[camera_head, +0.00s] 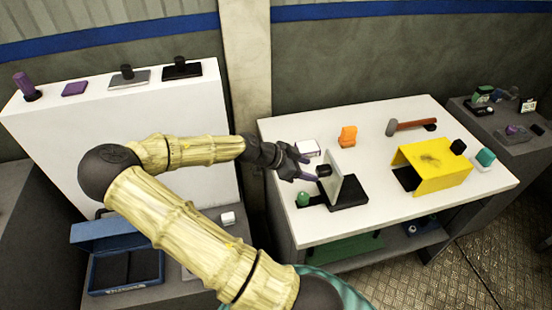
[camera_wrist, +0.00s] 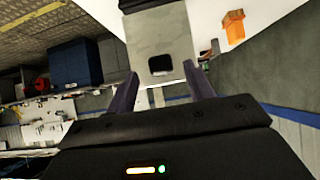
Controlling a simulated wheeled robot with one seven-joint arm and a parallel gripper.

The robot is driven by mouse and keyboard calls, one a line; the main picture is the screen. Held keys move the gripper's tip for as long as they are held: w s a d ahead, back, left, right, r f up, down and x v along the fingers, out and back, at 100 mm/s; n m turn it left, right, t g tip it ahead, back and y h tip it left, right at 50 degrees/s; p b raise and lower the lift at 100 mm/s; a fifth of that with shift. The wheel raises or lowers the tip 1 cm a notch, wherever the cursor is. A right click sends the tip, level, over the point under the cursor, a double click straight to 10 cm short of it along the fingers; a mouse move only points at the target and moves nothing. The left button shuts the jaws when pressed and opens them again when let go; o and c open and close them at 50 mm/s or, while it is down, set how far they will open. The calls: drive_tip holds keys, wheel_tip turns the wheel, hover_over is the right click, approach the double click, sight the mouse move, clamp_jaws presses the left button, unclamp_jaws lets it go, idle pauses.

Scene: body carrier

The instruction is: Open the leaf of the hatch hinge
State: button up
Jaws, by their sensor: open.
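The hatch hinge has a black base (camera_head: 350,194) on the white table. Its pale grey leaf (camera_head: 337,178) stands up from the base, roughly upright, with a black knob (camera_head: 323,170) on its left face. My gripper (camera_head: 311,168) is just left of the leaf, its purple fingers spread towards the knob. In the wrist view the grey leaf (camera_wrist: 158,35) is straight ahead, and its black knob (camera_wrist: 160,65) shows between the two open fingertips (camera_wrist: 160,75). The fingers appear apart from the knob. Exact finger-to-leaf distance cannot be told.
A green object (camera_head: 303,199) stands close by on the left, and a white box (camera_head: 307,148) is behind my gripper. An orange object (camera_head: 348,136), a hammer (camera_head: 412,126) and a yellow cover (camera_head: 435,168) are farther off. Free table lies right of the base.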

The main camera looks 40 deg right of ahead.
drive_tip(key=b+v, duration=0.1)
drive_tip(key=v, duration=1.1)
drive_tip(key=shift+s+a+f, duration=0.1)
drive_tip(key=shift+a, duration=0.05)
drive_tip(key=s+a+f+n+y, duration=0.2)
drive_tip(key=f+n+y, duration=0.1)
drive_tip(key=f+n, duration=0.15)
drive_tip(key=s+a+f+n+y, duration=0.3)
drive_tip(key=f+n, duration=0.1)
drive_tip(key=f, duration=0.1)
drive_tip(key=a+r+n+t+y, duration=0.3)
drive_tip(key=a+r+n+t, duration=0.3)
drive_tip(key=a+n, duration=0.7)
wheel_tip(320, 180, up, 2)
drive_tip(key=shift+s+r+n+t+y, duration=0.1)
drive_tip(key=shift+s+n+t+y, duration=0.1)
drive_tip(key=shift+n+t+y, duration=0.25)
drive_tip(key=shift+a, duration=0.1)
